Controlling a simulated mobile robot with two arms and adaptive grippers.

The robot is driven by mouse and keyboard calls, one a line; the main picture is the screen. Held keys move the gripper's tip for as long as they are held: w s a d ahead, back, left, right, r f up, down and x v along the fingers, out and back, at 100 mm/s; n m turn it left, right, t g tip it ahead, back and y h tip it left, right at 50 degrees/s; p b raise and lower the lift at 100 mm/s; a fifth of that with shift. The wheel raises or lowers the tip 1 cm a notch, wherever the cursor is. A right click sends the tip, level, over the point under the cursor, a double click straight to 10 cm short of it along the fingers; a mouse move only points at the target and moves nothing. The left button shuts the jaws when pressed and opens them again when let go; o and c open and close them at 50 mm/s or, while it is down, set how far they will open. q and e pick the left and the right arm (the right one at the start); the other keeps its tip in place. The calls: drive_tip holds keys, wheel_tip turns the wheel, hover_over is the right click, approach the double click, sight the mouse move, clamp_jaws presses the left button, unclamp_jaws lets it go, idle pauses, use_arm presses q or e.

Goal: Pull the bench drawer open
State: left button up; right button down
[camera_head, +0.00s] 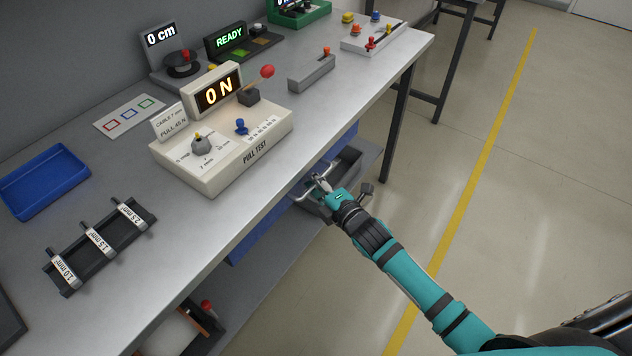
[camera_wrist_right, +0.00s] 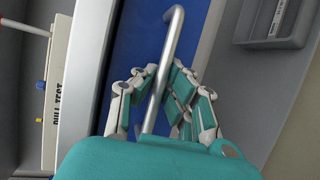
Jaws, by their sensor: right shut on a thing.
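The bench drawer shows as a blue front (camera_wrist_right: 138,45) under the bench top in the right wrist view, and as a blue strip (camera_head: 262,228) below the bench edge in the head view. Its bar handle (camera_wrist_right: 174,35) is bright metal. My right gripper (camera_wrist_right: 163,85) is shut around the handle, which runs between its fingers. In the head view my right gripper (camera_head: 317,184) is at the handle, just outside the bench edge. No open gap at the drawer is visible, and the bench top hides its upper edge. My left gripper is out of view.
A dark grey bin (camera_head: 347,163) sits close beside my right gripper. The pull test unit (camera_head: 222,150) stands on the bench (camera_head: 225,222) above. A blue tray (camera_head: 43,181) and a cable rack (camera_head: 100,245) lie to the left. The floor (camera_head: 480,220) on the right is clear.

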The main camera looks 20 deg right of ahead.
drive_tip(key=shift+s+d, duration=0.1)
idle(0.3)
drive_tip(key=s+d+p, duration=0.5)
drive_tip(key=s+d, duration=0.6)
drive_tip(key=s, duration=0.3)
drive_tip(key=shift+r, duration=0.1)
drive_tip(key=c, duration=1.6)
unclamp_jaws()
drive_tip(key=shift+c, duration=0.2)
drive_tip(key=v, duration=1.2)
